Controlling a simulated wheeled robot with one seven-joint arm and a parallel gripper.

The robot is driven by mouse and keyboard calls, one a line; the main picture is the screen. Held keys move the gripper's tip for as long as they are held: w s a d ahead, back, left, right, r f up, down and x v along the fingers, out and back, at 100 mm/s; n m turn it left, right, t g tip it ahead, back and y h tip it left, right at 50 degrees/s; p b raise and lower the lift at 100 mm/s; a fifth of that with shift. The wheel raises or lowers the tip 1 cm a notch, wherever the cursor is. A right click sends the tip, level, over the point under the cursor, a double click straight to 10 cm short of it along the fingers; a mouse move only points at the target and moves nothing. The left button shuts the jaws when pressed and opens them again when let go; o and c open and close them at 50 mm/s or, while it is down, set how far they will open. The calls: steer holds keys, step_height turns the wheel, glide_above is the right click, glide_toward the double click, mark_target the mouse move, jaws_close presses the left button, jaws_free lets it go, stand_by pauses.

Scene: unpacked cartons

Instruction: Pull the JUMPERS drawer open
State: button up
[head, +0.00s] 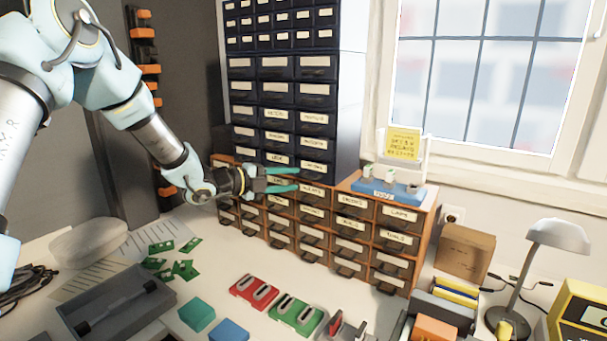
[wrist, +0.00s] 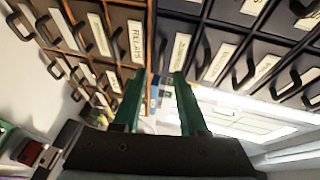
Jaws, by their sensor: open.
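My gripper (head: 284,180) has two green fingers, apart with nothing between them, and is in front of the drawer units where the dark unit meets the brown one. In the wrist view my gripper (wrist: 158,88) points along the drawer fronts. The brown drawer unit (head: 434,225) has several labelled drawers with dark pull handles. The dark drawer unit (head: 340,100) rises above its left part. I cannot read which label says JUMPERS. A brown drawer label (wrist: 137,42) close to the left finger appears to read RELAYS. My gripper hides some drawer fronts in the head view.
A blue block with small pots (head: 390,190) stands on the brown unit. On the bench are a grey tray (head: 165,300), green boards (head: 185,268), red (head: 254,291) and green (head: 295,315) holders, a cardboard box (head: 464,251) and a lamp (head: 560,235). Bench space before the brown drawers is mostly clear.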

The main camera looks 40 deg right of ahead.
mark_target(307, 178)
steer(key=shift+p+x, duration=0.75)
steer(key=shift+x, duration=1.75)
jaws_close()
